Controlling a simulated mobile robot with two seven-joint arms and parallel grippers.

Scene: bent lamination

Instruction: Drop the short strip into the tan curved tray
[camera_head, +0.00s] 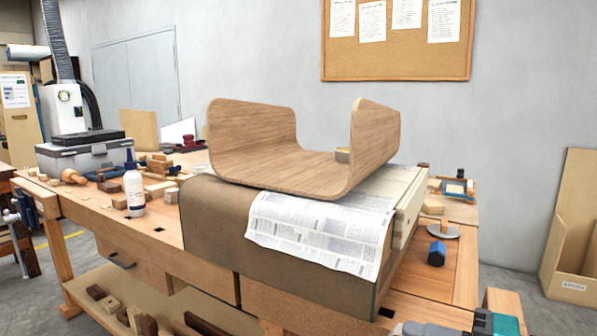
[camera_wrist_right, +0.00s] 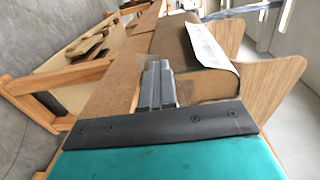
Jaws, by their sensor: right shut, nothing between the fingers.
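The tan curved tray (camera_head: 290,170) is a U-shaped bent wood piece with two upright ends. It rests on a dark form with newspaper on the bench; its wooden edge also shows in the right wrist view (camera_wrist_right: 262,88). A small tan piece (camera_head: 342,155) shows inside it by the right end; I cannot tell whether this is the short strip. My right gripper (camera_wrist_right: 157,68) is shut and empty, its grey fingers together beside the form and outside the tray. In the head view only a grey and teal part of it shows at the lower right edge. My left gripper is out of view.
Newspaper (camera_head: 318,232) hangs over the brown form (camera_head: 210,225). A white glue bottle (camera_head: 134,190), wood blocks and a grey toolbox (camera_head: 85,155) are at the left. A blue-black object (camera_head: 437,253) and a round metal piece (camera_head: 443,231) lie at the right. The bench front is partly clear.

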